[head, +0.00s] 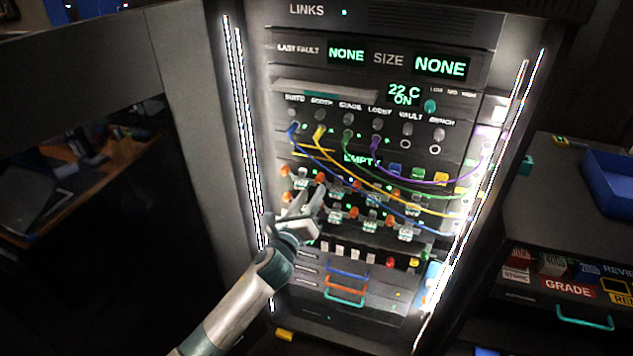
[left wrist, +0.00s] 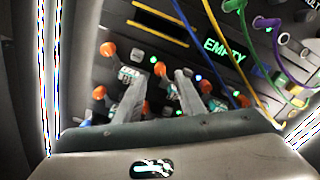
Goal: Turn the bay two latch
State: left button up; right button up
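The panel's bays sit in rows, each with an orange-knobbed latch and small green lights. I cannot read which bay is number two. In the head view, an orange latch knob (head: 320,177) shows just above my left gripper (head: 311,196), whose fingers point up at the bays. In the left wrist view, my left gripper (left wrist: 158,88) has its two fingers apart, with nothing held between them. One orange latch knob (left wrist: 160,69) appears between and just beyond the fingertips. Another orange knob (left wrist: 108,49) lies up to the left. Contact cannot be told. My right gripper is not in view.
Blue, yellow, green and purple cables (head: 385,175) hang across the panel above and right of the gripper. Bright light strips edge the cabinet. Drawers with coloured handles (head: 346,287) lie below. A blue bin (head: 610,180) stands on the right counter.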

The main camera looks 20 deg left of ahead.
aim_at(318, 181)
pick_arm(q)
jog(key=shift+w+d+p, duration=0.1)
jog(key=shift+w+p, duration=0.25)
jog(key=shift+w, duration=2.3)
jog(key=shift+c, duration=0.6)
grip_shut()
